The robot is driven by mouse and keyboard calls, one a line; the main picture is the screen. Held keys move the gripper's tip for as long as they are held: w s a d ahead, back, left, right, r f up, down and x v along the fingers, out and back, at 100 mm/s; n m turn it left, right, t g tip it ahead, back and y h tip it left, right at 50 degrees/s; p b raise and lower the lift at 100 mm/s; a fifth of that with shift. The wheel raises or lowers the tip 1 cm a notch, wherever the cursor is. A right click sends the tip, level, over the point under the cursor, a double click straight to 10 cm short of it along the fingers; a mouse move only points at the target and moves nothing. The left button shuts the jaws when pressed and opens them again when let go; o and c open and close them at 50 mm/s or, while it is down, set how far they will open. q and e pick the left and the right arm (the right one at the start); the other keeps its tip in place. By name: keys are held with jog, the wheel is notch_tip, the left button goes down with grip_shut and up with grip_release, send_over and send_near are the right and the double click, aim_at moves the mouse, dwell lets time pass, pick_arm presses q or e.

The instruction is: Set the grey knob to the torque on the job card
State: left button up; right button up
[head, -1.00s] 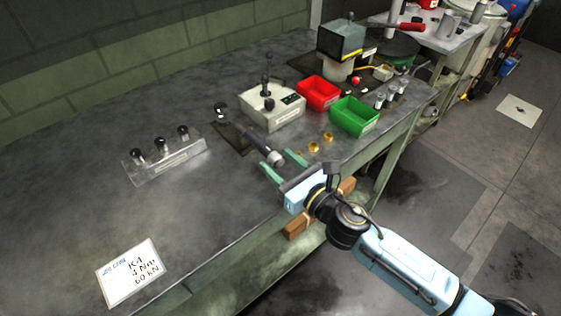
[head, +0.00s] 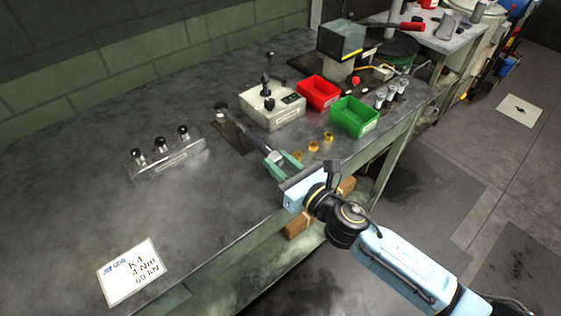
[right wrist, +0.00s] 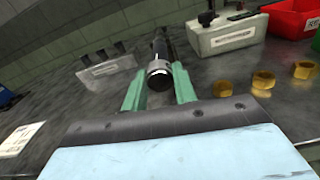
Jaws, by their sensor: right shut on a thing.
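The grey knob (head: 274,157) is the round end of a dark tool (head: 246,134) lying on the bench. It also shows in the right wrist view (right wrist: 159,76). My right gripper (head: 280,160) is shut on the knob, with one green finger on each side. The right wrist view shows the fingers (right wrist: 159,88) flanking it. Any scale on the knob is too small to read. The white job card (head: 132,272) lies at the bench's front left and reads K4, 4 Nm, 60 kN. My left gripper is not in view.
Three brass nuts (head: 313,147) lie just right of the fingers. A red bin (head: 318,92) and a green bin (head: 354,117) stand behind them. A grey box with a lever (head: 273,112) and a rack of black-topped pins (head: 166,160) stand near the tool.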

jog(key=m, duration=0.2)
jog(key=shift+m+p, duration=0.65)
jog(key=shift+m, duration=1.25)
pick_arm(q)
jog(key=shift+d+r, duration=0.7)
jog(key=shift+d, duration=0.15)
pick_arm(e)
jog(key=shift+m, duration=0.3)
jog(key=o, duration=1)
jog(key=shift+s, duration=0.1)
